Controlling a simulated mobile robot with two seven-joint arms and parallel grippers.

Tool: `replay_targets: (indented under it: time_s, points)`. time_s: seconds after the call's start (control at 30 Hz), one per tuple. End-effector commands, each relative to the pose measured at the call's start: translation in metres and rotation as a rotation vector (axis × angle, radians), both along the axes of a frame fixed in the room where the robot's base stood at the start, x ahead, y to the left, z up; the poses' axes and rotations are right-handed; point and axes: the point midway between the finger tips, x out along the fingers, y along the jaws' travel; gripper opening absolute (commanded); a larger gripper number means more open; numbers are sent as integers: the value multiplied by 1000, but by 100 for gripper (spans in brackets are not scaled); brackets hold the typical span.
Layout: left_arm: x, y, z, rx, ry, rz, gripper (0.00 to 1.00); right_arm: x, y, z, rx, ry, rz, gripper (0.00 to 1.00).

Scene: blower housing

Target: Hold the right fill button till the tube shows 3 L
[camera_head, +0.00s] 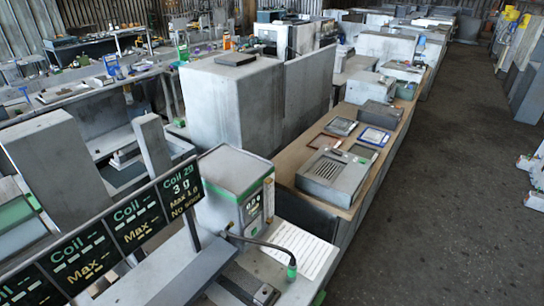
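A grey box-shaped machine (228,185) with green trim stands at the lower middle. Its front has a small dark panel (252,208) with pale marks too small to read surely. No fill button can be made out. A dark hose (262,243) runs from the machine's foot to a green-ended nozzle (291,268). Neither of my grippers shows in the head view.
Black boards (133,222) with green and white text stand at lower left; one reads "Coil 29, 3 g". A printed white sheet (300,247) lies right of the machine. A long bench (285,178) with trays and a grey vented box (333,175) runs behind.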

Motion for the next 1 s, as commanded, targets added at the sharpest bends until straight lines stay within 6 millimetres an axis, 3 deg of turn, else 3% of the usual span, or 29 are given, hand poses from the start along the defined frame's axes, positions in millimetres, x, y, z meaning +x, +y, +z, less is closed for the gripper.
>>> replay_targets:
  time_s: [0.3,0.77,1.0]
  points:
    - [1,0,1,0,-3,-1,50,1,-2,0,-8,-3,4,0]
    - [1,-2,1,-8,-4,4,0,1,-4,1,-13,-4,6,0]
    - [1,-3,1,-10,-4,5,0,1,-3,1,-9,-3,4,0]
